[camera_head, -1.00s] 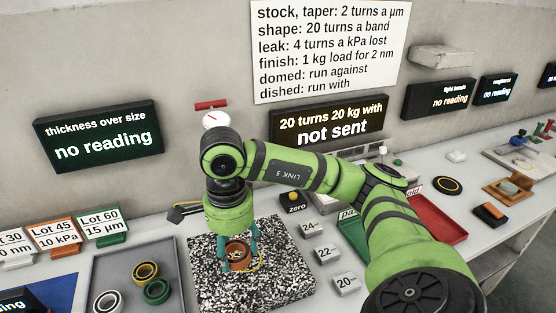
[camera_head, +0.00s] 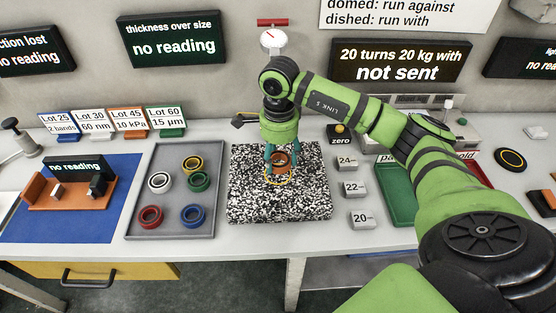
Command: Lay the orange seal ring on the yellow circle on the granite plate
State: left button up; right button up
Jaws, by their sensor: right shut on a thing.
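The orange seal ring (camera_head: 281,162) is between the fingers of my right gripper (camera_head: 281,153), which points down and is shut on it. The ring is over the middle of the speckled black-and-white granite plate (camera_head: 310,200). The yellow circle (camera_head: 278,183) shows as a thin line just below and around the ring in the picture; part of it is hidden by ring and fingers. I cannot tell whether the ring touches the plate or is slightly above it. My left gripper is not in view.
A grey tray (camera_head: 172,228) with several coloured rings stands left of the plate. Number blocks (camera_head: 353,189) stand close to its right, beside a green tray (camera_head: 397,193). A dial gauge (camera_head: 272,40) is behind. A blue mat (camera_head: 50,222) lies far left.

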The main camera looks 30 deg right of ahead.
jog(key=shift+w+d+f, duration=0.2)
jog(key=shift+w+f, duration=0.15)
jog(key=shift+w, duration=0.25)
jog(key=shift+f, duration=0.35)
notch_tip(320, 180, down, 3)
jog(key=shift+f+p, duration=0.1)
jog(key=shift+p, duration=0.7)
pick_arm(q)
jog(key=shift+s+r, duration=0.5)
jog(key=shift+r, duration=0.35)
pick_arm(e)
jog(key=shift+f, duration=0.15)
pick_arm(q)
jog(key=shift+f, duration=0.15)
pick_arm(e)
jog(key=shift+f+b, duration=0.2)
jog(key=shift+b, duration=0.15)
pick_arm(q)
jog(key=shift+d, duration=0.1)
pick_arm(e)
jog(key=o, duration=1.2)
jog(key=shift+r, duration=0.1)
